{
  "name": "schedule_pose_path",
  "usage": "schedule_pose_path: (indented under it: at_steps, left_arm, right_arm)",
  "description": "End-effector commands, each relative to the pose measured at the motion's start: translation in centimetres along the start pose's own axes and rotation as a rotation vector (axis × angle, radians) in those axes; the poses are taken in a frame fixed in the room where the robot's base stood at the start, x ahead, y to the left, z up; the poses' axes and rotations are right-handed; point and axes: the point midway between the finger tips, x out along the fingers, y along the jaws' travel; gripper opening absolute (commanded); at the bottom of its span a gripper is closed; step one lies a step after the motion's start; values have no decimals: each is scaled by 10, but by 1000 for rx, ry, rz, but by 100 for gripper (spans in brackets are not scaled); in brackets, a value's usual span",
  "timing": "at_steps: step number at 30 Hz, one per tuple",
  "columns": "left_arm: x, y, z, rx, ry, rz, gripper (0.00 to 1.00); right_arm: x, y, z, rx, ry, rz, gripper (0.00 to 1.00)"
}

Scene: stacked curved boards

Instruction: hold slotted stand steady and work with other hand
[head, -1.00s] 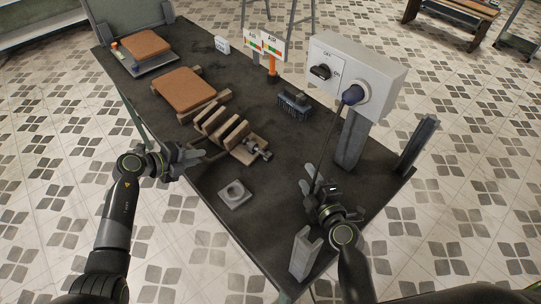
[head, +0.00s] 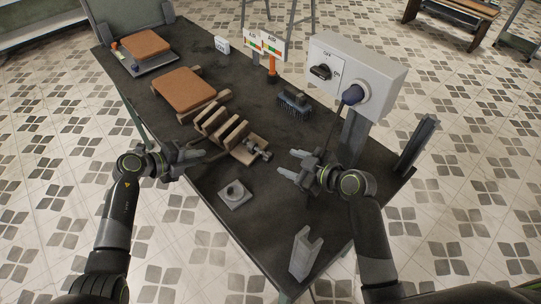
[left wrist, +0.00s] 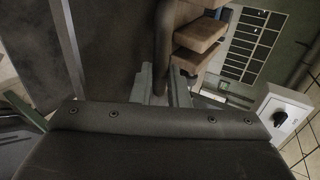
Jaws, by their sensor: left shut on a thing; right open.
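The slotted wooden stand (head: 222,126), with several upright slats and a clamp-like end, sits mid-table in the head view. Its wooden slats (left wrist: 200,36) also show at the top of the left wrist view. My left gripper (head: 197,154) is at the table's left edge beside the stand. It is shut on a dark rod (left wrist: 163,45) that runs toward the stand; where the rod joins is hard to see. My right gripper (head: 288,165) is open and empty, over the table right of the stand, with a gap between them.
Curved brown boards (head: 185,89) lie stacked behind the stand, with another board (head: 145,43) farther back. A brush (head: 294,104), switch box (head: 356,72) with a hanging cord, square grey block (head: 235,196) and grey upright bracket (head: 304,255) stand around. The front table area is mostly clear.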

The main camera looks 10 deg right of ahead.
Motion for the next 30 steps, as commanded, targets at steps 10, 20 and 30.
schedule_pose_path:
  at_steps: [10, 20, 30]
  left_arm:
    - [0, 1, 0, 2, 1, 2, 0]
    - [0, 1, 0, 2, 1, 2, 0]
    - [0, 1, 0, 2, 1, 2, 0]
  right_arm:
    - [-3, 8, -4, 244, -107, -78, 45]
    - [19, 6, -2, 274, -119, -84, 45]
    - [62, 2, 3, 272, -119, -83, 45]
